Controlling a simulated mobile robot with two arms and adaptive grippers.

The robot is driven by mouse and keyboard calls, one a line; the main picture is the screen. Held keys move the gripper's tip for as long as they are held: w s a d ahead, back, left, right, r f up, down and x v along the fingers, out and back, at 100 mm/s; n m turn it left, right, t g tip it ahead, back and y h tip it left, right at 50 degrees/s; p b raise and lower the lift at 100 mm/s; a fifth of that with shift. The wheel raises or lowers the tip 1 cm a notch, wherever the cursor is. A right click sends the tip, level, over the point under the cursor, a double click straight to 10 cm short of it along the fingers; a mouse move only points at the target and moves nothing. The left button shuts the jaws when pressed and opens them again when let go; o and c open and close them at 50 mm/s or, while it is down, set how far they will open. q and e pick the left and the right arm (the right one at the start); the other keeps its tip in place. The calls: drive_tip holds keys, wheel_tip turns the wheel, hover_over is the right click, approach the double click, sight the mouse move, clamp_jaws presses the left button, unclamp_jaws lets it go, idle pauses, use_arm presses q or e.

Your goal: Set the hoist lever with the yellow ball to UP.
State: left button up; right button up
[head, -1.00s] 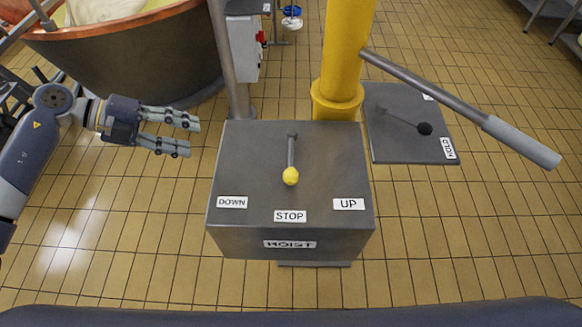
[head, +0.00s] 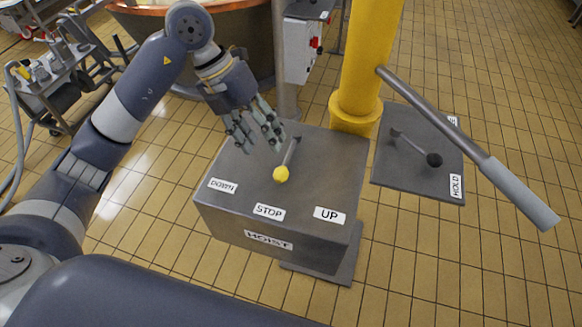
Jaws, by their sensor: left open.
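The hoist lever with the yellow ball (head: 281,174) stands on top of the grey HOIST box (head: 300,238). Its rod runs back from the ball, and the ball lies nearest the STOP label (head: 268,212). The DOWN label (head: 223,186) is to the left and the UP label (head: 329,215) to the right. My left gripper (head: 261,147) is open, above the back left of the box, with its fingers pointing down. It is just left of the lever rod, and the fingers appear empty. I cannot tell whether a finger touches the rod. My right gripper is not in view.
A yellow post (head: 366,60) stands behind the box, with a long grey-handled bar (head: 518,192) reaching out to the right. A HOLD plate (head: 400,178) with a black-ball lever (head: 434,160) is at the right. A copper vat (head: 240,50) is behind. Tiled floor at the front right is clear.

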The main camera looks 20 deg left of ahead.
sight(279, 169)
use_arm(q)
drive_tip(key=x, duration=0.3)
drive_tip(key=p+x, duration=0.1)
drive_tip(key=shift+a+f, duration=0.25)
drive_tip(key=shift+f, duration=0.2)
drive_tip(key=x, duration=0.2)
drive_tip(key=p+x, duration=0.1)
drive_tip(key=x, duration=0.1)
drive_tip(key=shift+d+r, duration=0.2)
drive_tip(key=shift+d, duration=0.05)
drive_tip(key=shift+d+f, duration=0.1)
drive_tip(key=shift+f, duration=0.5)
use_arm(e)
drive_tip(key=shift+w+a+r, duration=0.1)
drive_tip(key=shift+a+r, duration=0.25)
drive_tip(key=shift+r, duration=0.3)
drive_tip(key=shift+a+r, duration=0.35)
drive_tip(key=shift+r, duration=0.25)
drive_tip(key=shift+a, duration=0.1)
use_arm(q)
clamp_jaws()
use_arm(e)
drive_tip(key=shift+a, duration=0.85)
